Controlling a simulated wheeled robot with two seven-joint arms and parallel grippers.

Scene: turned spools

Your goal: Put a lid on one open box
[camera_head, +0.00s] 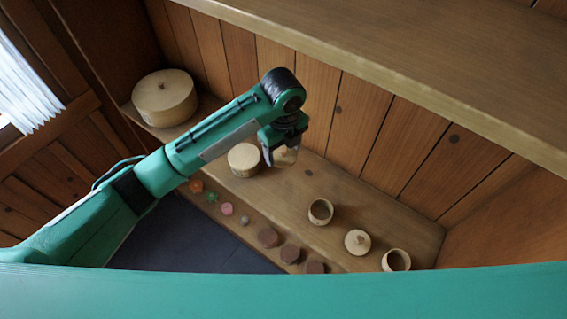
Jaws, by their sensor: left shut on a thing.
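My left gripper (281,150) points down over the shelf, shut on a small pale wooden piece (287,157) that looks like a lid. The fingers partly hide it, and it appears held above the shelf. An open round wooden box (320,211) stands to the lower right of the gripper, its dark inside showing. A second open box (396,260) stands further right, near the front. Between them is a round pale box with a knobbed lid (357,242). My right gripper is not in view.
A large round lidded box (165,97) stands at the far left of the shelf (405,222), and a medium one (244,159) is close beside the left gripper. Small coloured pieces and dark brown round pieces (290,253) line the front. An upper shelf (420,65) overhangs behind.

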